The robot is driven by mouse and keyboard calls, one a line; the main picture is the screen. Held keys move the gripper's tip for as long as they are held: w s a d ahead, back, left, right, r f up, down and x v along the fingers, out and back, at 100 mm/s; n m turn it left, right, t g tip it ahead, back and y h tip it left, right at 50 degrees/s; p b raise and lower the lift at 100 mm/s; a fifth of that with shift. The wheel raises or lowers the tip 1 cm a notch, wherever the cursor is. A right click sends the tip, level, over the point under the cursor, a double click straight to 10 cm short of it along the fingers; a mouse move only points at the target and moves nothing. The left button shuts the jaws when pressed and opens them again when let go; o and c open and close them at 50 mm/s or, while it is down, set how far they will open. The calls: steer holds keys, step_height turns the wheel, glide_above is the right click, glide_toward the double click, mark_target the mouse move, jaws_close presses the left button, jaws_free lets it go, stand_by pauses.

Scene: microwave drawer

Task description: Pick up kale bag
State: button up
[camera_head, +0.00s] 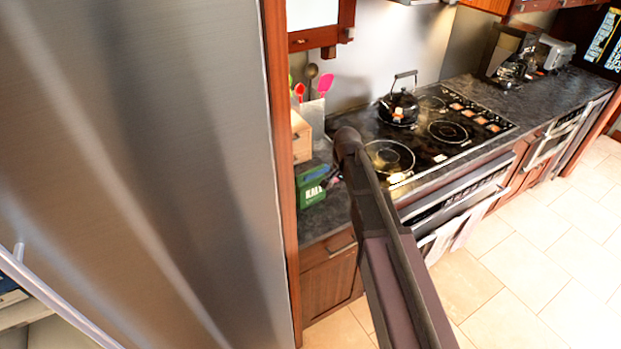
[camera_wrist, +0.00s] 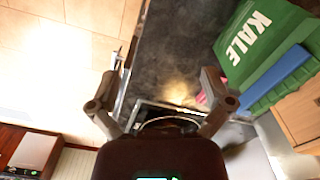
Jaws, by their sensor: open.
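The kale bag (camera_head: 311,190) is green with white lettering. It stands on the dark counter beside the stove, close to the cabinet side panel, in the head view. In the wrist view the bag (camera_wrist: 262,42) fills the upper right, with "KALE" readable. My gripper (camera_wrist: 160,80) is open, its two fingers spread over the dark counter, with nothing between them. The bag lies to the right of the right finger, apart from the grip gap. In the head view my arm hides most of my gripper.
A blue object (camera_wrist: 277,80) and a wooden box (camera_wrist: 299,112) sit against the bag's side. A black stove (camera_head: 440,132) with a kettle (camera_head: 398,107) lies to the right. A large metal panel (camera_head: 130,170) stands close on the left. The counter (camera_wrist: 178,45) left of the bag is clear.

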mark_target(311, 180)
steer(key=w+a+r+m+p, duration=0.1)
steer(key=w+a+r+p, duration=0.1)
steer(key=w+a+r, duration=0.1)
steer(key=w+a+r+m+p, duration=0.1)
steer(key=w+a+r+p, duration=0.1)
steer(key=a+r+p, duration=0.1)
steer(key=w+a+r+m+p, duration=0.1)
steer(key=w+a+r+p, duration=0.1)
steer(key=w+a+r, duration=0.1)
steer(key=shift+w+a+r+m+p, duration=0.1)
steer(key=shift+w+a+m+p, duration=0.1)
steer(key=shift+a, duration=0.25)
steer(key=shift+w+a+r+m+p, duration=0.1)
steer(key=shift+a+m+p, duration=0.1)
steer(key=shift+a, duration=0.2)
steer(key=shift+f, duration=0.25)
step_height(311, 180, down, 8)
steer(key=b, duration=0.8)
steer(key=shift+f+b, duration=0.15)
steer(key=shift+b, duration=0.2)
steer(key=shift+s+d+f+b, duration=0.1)
steer(key=shift+d+f+b, duration=0.05)
steer(key=shift+f+b, duration=2.45)
